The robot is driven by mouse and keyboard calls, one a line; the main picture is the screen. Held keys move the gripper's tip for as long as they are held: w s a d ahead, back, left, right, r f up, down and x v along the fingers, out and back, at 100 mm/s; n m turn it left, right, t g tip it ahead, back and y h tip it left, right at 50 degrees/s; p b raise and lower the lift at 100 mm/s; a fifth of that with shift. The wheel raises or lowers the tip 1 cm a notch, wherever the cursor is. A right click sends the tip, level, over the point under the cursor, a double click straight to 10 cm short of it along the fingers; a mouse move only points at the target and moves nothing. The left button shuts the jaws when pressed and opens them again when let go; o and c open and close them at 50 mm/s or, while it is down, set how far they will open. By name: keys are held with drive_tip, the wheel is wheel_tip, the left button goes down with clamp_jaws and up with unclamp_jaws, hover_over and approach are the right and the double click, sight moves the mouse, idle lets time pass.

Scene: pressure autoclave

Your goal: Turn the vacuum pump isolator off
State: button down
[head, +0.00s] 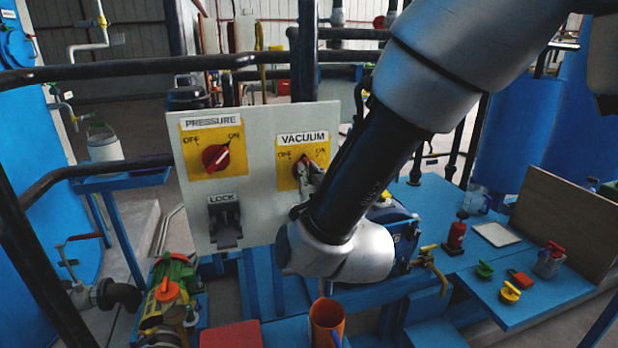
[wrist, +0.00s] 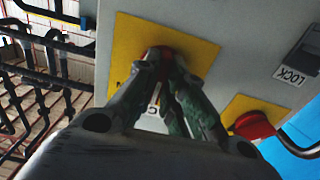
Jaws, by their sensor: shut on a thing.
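The vacuum isolator is a red rotary knob on a yellow plate (head: 285,176) marked OFF and ON, under the VACUUM label (head: 303,138) on the grey panel's right side. My gripper (head: 308,172) reaches it from the front and is shut on the knob. In the wrist view the red knob (wrist: 162,52) shows between my fingertips (wrist: 165,65), on its yellow plate (wrist: 125,45). The fingers cover most of the knob, so I cannot tell which mark it points to.
The PRESSURE knob (head: 216,158) sits left on the same panel (head: 257,190), its pointer toward ON. A black LOCK bracket (head: 225,222) is below it. A dark pipe rail (head: 130,72) runs behind. A blue bench (head: 455,215) with small coloured items stands right.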

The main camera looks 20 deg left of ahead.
drive_tip(key=n, duration=0.8)
drive_tip(key=shift+n, duration=0.3)
drive_tip(key=shift+f+n, duration=0.1)
drive_tip(key=shift+n, duration=0.2)
drive_tip(key=c, duration=1.5)
unclamp_jaws()
drive_tip(key=shift+s, duration=0.15)
drive_tip(key=v, duration=1.1)
drive_tip(key=shift+s+d, duration=0.2)
drive_tip(key=shift+s, duration=0.15)
